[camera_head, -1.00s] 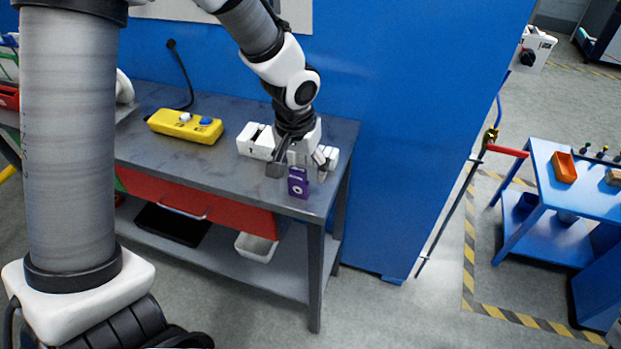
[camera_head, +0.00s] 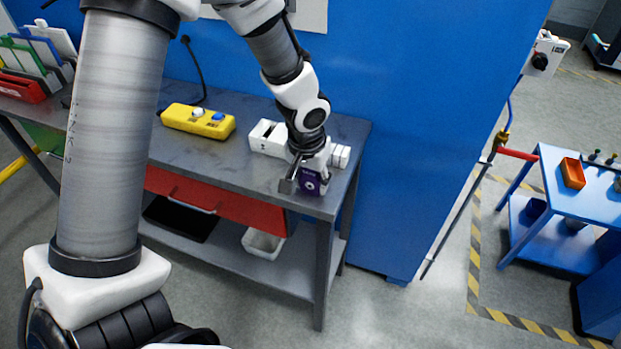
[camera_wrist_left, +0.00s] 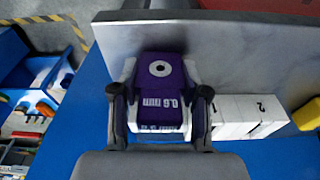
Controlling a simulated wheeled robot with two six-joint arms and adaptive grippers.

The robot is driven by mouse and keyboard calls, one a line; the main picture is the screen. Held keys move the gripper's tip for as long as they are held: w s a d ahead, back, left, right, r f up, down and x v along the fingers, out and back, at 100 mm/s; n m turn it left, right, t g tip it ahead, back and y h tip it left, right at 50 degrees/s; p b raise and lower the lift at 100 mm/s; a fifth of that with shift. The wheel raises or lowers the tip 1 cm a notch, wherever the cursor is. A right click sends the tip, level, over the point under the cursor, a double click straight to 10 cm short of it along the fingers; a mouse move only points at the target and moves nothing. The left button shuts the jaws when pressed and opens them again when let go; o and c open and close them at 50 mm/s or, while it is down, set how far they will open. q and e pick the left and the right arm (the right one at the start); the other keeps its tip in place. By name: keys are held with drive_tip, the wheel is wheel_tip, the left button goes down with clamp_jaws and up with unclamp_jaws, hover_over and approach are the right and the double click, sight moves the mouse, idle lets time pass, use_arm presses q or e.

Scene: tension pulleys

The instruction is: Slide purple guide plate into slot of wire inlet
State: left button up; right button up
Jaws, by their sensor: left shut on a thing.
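The purple guide plate (camera_head: 313,181), with a pale ring mark, is at the front right of the grey workbench. It also shows in the left wrist view (camera_wrist_left: 160,92), where it reads "0.6 mm". My left gripper (camera_wrist_left: 160,112) is shut on it, one dark finger on each side; the gripper also shows in the head view (camera_head: 306,180). The white wire inlet (camera_head: 265,138) stands on the bench behind and beside the gripper, partly hidden by my arm. Its numbered blocks show in the wrist view (camera_wrist_left: 240,116). The slot is hidden. My right gripper is not in view.
A yellow box with blue and white buttons (camera_head: 198,121) lies left on the workbench (camera_head: 235,170). A blue wall (camera_head: 430,100) rises behind. A red drawer (camera_head: 215,200) sits below the bench top.

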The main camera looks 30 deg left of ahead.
use_arm(q)
drive_tip(key=shift+r, duration=0.35)
wheel_tip(320, 180, up, 9)
drive_tip(key=shift+r+p, duration=0.1)
drive_tip(key=shift+p, duration=0.55)
drive_tip(key=shift+a, duration=0.1)
wheel_tip(320, 180, down, 10)
drive_tip(key=shift+r+b, duration=0.15)
drive_tip(key=shift+b, duration=0.45)
drive_tip(key=shift+f, duration=0.2)
drive_tip(key=o, duration=1.1)
drive_tip(key=shift+o, duration=0.2)
